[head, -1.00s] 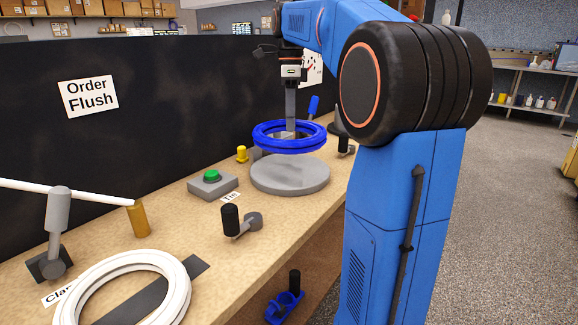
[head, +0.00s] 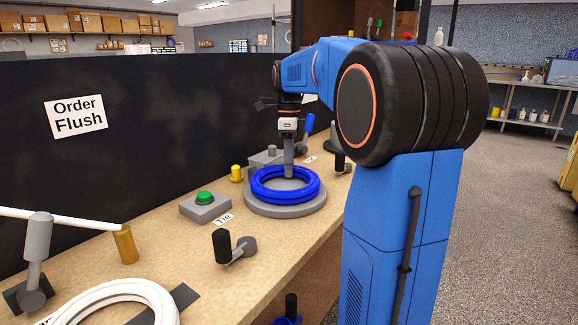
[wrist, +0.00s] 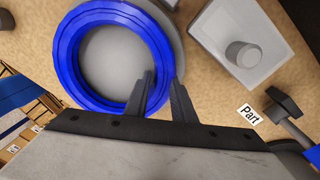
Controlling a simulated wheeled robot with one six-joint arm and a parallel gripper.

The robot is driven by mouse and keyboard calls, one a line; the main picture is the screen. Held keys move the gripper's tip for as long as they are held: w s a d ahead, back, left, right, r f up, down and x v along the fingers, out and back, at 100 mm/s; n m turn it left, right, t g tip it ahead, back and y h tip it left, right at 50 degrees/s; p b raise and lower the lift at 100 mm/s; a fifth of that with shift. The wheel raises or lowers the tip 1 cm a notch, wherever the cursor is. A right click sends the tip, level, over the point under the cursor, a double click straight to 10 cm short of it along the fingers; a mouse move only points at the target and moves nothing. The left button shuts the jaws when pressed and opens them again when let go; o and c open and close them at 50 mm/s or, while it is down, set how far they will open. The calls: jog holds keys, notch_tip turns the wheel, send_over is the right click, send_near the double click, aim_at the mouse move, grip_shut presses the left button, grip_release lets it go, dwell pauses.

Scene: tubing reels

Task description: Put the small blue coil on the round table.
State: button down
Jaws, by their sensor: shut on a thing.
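The small blue coil (head: 285,186) lies flat on, or just above, the round grey table (head: 285,210) on the workbench; I cannot tell a slight gap from contact. In the wrist view the coil (wrist: 67,50) is set toward the left of the round table (wrist: 177,45), whose grey top shows inside the ring and at its right. My gripper (head: 288,172) points down at the coil. In the wrist view its two fingers (wrist: 163,82) straddle the near right part of the coil's ring and are shut on it.
A green button box (head: 205,207), a yellow peg (head: 236,173) and a black-handled crank (head: 233,246) stand near the round table. A grey block with a round knob (wrist: 242,54) is close to its right in the wrist view. A white coil (head: 120,300) lies at the front left.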

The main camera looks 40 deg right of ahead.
jog(key=shift+f, duration=0.1)
jog(key=c, duration=1.5)
grip_release()
jog(key=r, duration=1.2)
jog(key=shift+w+d, duration=0.25)
jog(key=shift+w, duration=0.05)
